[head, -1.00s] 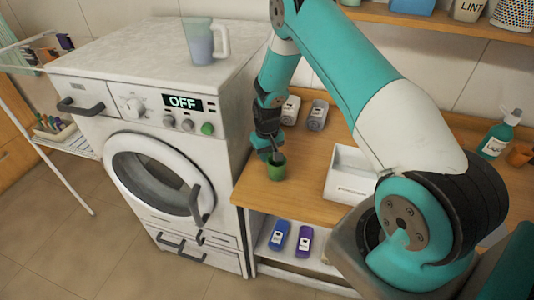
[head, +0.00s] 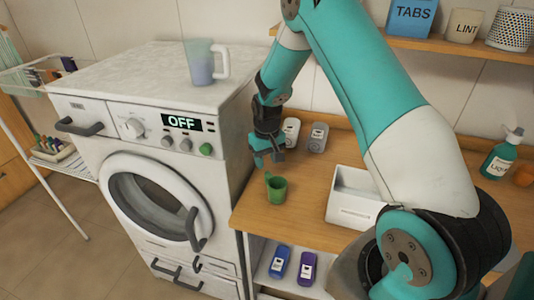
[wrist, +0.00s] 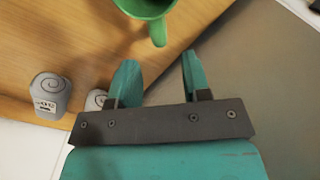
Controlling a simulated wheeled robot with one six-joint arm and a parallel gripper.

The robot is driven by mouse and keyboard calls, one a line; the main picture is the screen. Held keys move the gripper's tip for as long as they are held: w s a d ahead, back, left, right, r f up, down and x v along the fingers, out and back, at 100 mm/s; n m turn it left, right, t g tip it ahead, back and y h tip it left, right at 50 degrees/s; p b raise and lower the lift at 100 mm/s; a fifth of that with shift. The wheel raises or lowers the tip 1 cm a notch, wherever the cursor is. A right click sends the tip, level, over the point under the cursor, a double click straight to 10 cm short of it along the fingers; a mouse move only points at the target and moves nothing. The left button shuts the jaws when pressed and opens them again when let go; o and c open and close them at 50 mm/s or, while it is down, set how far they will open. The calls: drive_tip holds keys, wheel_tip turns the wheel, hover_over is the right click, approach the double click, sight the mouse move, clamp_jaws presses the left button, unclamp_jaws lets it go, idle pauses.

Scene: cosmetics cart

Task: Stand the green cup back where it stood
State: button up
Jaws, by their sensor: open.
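The green cup (head: 277,190) stands upright on the wooden counter (head: 255,213), near its front left corner beside the washing machine. Its handle shows in the wrist view, where the cup (wrist: 147,8) is cut off by the top edge and the handle points toward my gripper. My gripper (head: 268,160) is above and behind the cup in the head view. In the wrist view my gripper (wrist: 158,75) has its two teal fingers spread, with nothing between them and a gap to the handle.
Two grey-white containers (head: 318,137) stand behind the gripper on the counter. A white bin (head: 354,212) stands right of the cup. The washing machine (head: 222,140) rises at left, with a clear jug (head: 202,65) on top. Blue and purple bottles (head: 306,268) lie on the shelf below.

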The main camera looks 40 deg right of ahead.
wheel_tip(320, 180, up, 4)
drive_tip(key=shift+r+b, duration=0.1)
drive_tip(key=shift+b, duration=0.4)
drive_tip(key=s+a+r+n+y, duration=0.1)
drive_tip(key=s+a+r+n, duration=0.1)
drive_tip(key=s+a+r, duration=0.35)
drive_tip(key=s+a+r+n+y, duration=0.1)
drive_tip(key=s+a+r, duration=0.2)
drive_tip(key=a+r, duration=0.45)
drive_tip(key=s+a+r+n, duration=0.1)
drive_tip(key=s+a+r, duration=0.1)
drive_tip(key=s, duration=0.4)
drive_tip(key=s+a+r+n+y, duration=0.1)
drive_tip(key=s+a+r+n, duration=0.1)
drive_tip(key=s+a, duration=0.3)
drive_tip(key=s+a+r+n+y, duration=0.1)
drive_tip(key=s+a+r+n, duration=0.1)
drive_tip(key=s, duration=0.7)
drive_tip(key=shift+a, duration=0.65)
